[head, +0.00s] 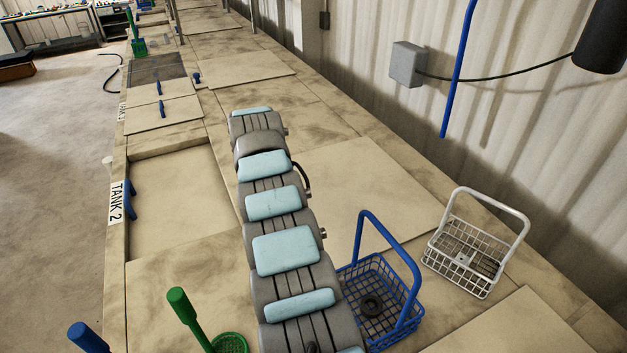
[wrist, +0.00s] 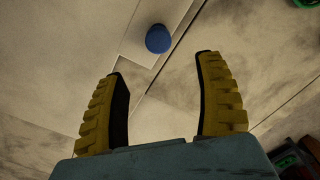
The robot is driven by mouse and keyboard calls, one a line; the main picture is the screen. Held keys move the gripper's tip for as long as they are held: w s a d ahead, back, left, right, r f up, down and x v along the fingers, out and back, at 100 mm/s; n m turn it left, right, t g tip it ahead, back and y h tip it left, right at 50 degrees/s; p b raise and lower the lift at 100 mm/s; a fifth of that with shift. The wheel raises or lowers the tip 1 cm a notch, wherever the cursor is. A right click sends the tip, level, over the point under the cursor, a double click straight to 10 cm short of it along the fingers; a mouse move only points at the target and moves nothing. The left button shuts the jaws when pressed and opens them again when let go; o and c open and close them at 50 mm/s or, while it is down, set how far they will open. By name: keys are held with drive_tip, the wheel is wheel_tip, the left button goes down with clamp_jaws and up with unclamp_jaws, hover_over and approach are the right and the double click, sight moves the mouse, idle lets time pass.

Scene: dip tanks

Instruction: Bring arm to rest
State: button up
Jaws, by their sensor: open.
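My gripper (wrist: 160,85) shows in the wrist view with its two yellow, black-lined fingers spread wide and nothing between them. A pale tank-top surface lies beyond the fingertips, with a round blue knob (wrist: 158,39) just past the gap. The fingers appear apart from the knob. In the head view my grey arm with light blue pads stretches along the tank tops, away from the camera. My gripper cannot be made out in the head view.
A blue basket (head: 378,307) holding a dark ring stands right of my arm, and a white basket (head: 470,262) farther right. The open Tank 2 (head: 180,200) is left of my arm. A blue rod (head: 459,70) hangs at right.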

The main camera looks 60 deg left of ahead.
wheel_tip(320, 180, down, 12)
drive_tip(key=shift+r, duration=0.1)
drive_tip(key=shift+a, duration=0.35)
idle(0.4)
